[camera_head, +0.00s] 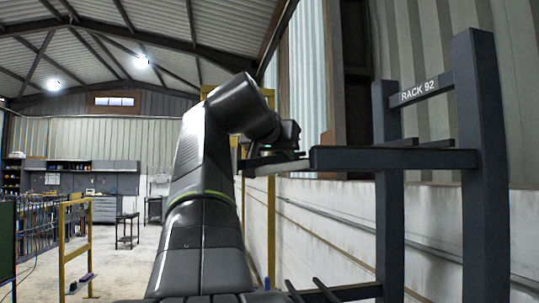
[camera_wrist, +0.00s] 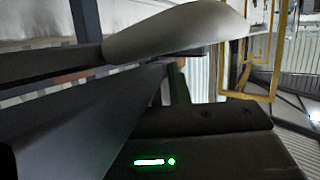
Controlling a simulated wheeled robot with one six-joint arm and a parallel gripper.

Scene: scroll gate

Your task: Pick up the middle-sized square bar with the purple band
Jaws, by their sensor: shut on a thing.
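My gripper (camera_head: 292,160) is at the left end of a dark arm of the rack, level with it. In the wrist view a pale, rounded finger-like part shows at the top and a dark grey wedge at the lower left. A dark, straight-edged length (camera_wrist: 48,72) lies between them; I cannot tell whether it is a bar or part of the rack. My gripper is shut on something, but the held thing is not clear. No purple band shows at the gripper, so I cannot pick out the middle-sized square bar.
The dark rack marked RACK 92 (camera_head: 488,180) stands close on the right, with arms jutting left. Lower rack arms (camera_head: 325,290) show at the bottom. A wall runs behind it. A yellow frame (camera_head: 63,250) stands on the left. Open floor (camera_head: 125,262) lies at centre left.

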